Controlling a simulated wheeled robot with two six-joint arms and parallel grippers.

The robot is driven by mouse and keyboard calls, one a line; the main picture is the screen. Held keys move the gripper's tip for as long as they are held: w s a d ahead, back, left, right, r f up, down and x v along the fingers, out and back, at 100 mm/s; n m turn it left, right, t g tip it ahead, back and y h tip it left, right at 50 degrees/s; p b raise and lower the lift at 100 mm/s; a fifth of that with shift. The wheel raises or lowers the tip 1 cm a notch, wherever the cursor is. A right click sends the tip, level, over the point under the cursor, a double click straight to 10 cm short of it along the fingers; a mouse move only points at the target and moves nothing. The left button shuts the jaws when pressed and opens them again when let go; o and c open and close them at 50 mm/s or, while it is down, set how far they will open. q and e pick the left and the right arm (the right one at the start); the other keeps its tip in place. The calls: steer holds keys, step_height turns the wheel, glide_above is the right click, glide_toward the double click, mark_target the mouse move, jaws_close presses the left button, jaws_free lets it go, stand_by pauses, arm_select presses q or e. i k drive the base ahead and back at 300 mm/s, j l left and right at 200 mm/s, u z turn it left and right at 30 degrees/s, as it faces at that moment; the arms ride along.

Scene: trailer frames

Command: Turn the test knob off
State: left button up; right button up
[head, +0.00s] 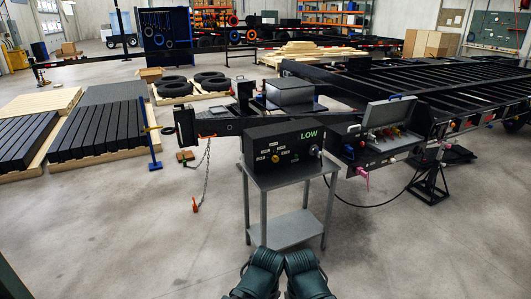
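A black control box (262,147) with a lit green "LOW" display (309,135) stands on a grey cart (291,179) ahead of me. Its front face has a yellow knob (275,158) at the lower left and a pale knob (314,150) at the right. Small white labels sit around them, too small to read, so I cannot tell which knob is the test knob or how it is set. Only dark teal parts of my two arms show at the bottom edge, below the cart. No gripper fingers can be seen.
A black trailer frame (400,88) stands behind the cart, with an open grey case (388,112) on it. A chain (206,160) hangs left of the cart. A black cable lies on the floor to the right.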

mark_target(274, 158)
steer(key=i+j, duration=0.25)
steer(key=i+l+z, duration=0.3)
steer(key=i, duration=0.6)
steer(key=i+z, duration=0.35)
steer(key=i, duration=0.55)
